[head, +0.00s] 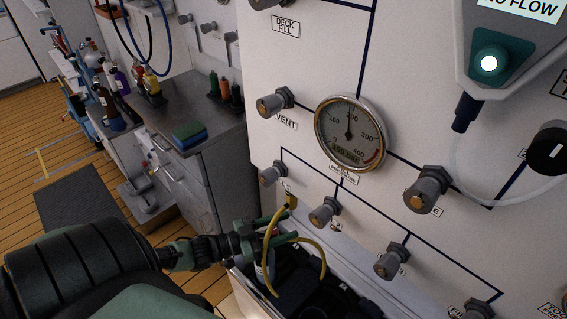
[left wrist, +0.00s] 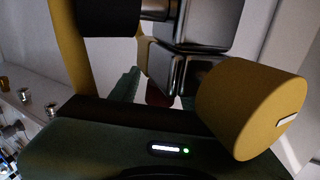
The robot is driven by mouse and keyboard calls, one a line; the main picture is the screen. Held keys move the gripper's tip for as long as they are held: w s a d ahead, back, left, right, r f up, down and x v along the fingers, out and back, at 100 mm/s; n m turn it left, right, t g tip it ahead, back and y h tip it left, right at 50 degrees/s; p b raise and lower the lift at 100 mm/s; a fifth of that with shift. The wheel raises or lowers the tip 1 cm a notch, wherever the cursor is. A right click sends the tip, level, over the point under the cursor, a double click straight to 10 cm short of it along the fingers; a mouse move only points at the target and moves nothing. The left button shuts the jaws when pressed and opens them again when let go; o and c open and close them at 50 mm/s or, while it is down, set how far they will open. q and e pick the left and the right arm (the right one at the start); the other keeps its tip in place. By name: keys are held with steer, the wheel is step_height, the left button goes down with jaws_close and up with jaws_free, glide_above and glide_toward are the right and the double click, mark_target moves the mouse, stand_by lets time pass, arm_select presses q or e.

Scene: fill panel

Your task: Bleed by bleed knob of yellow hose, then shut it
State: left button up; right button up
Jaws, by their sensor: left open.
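The yellow hose (head: 268,258) hangs in loops from a fitting below the small lower-left panel knob in the head view. It also runs down the left of the left wrist view (left wrist: 70,50). A yellow cylindrical knob (left wrist: 248,108) with a white mark on its end face shows large at the right there, beside dark metal blocks (left wrist: 185,65); I take it for the bleed knob. My left gripper (head: 288,225) is open around the hose's upper part, its green fingers apart. Whether it touches the knob cannot be told. My right gripper is not in view.
A dark open bin (head: 345,300) stands below the hose. A bench (head: 205,110) with bottles stands to the left.

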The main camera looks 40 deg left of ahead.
arm_select(q)
steer(key=v, duration=0.7)
steer(key=shift+s+a, duration=0.2)
steer(key=shift+s, duration=0.1)
steer(key=shift+f, duration=0.1)
